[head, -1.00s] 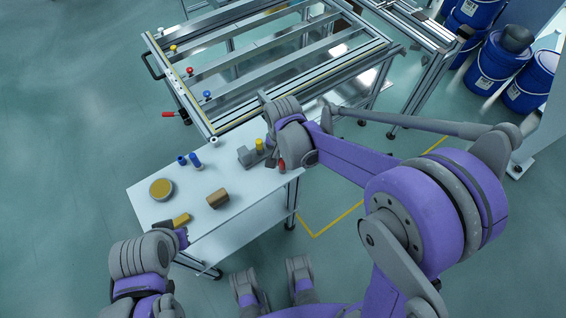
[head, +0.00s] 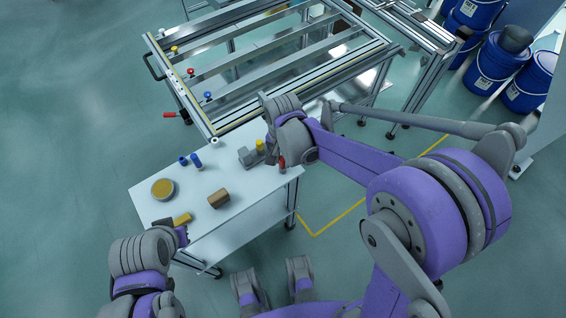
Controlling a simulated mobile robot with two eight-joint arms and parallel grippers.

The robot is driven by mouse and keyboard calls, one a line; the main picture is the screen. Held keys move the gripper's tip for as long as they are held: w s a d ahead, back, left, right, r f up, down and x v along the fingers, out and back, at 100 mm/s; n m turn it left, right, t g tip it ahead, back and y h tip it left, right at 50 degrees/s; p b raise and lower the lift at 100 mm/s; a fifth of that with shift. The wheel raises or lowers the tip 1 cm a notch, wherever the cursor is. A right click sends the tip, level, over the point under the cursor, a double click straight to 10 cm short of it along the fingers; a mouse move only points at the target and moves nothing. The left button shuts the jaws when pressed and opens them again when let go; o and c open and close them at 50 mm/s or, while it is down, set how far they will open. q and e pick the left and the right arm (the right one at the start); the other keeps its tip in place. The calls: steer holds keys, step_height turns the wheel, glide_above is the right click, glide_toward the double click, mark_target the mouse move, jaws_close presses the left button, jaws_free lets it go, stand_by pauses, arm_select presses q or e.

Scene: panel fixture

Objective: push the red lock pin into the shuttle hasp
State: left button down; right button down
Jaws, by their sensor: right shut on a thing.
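My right gripper (head: 279,148) is at the right end of the white table, pointing down. It is shut on a small dark red piece, which I take to be the red lock pin (head: 282,162); the fingers partly hide it. Just left of it on the table is a grey block (head: 247,157) with a yellow knob (head: 260,146). I cannot tell whether this block is the shuttle hasp. My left gripper (head: 182,236) is at the table's front left edge, close to a yellow block (head: 182,219); its jaw opening is too small to make out.
The white table (head: 235,180) also holds a round yellow-topped tin (head: 162,188), a brown block (head: 218,198) and blue cylinders (head: 196,160). Blue buckets (head: 495,68) stand far right.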

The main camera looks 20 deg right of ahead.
mark_target(282, 159)
steer(key=shift+r+p, duration=0.65)
steer(key=shift+r, duration=0.35)
steer(key=shift+r+p, duration=1.7)
steer(key=shift+r, duration=0.75)
steer(key=c, duration=1.4)
jaws_free()
jaws_close()
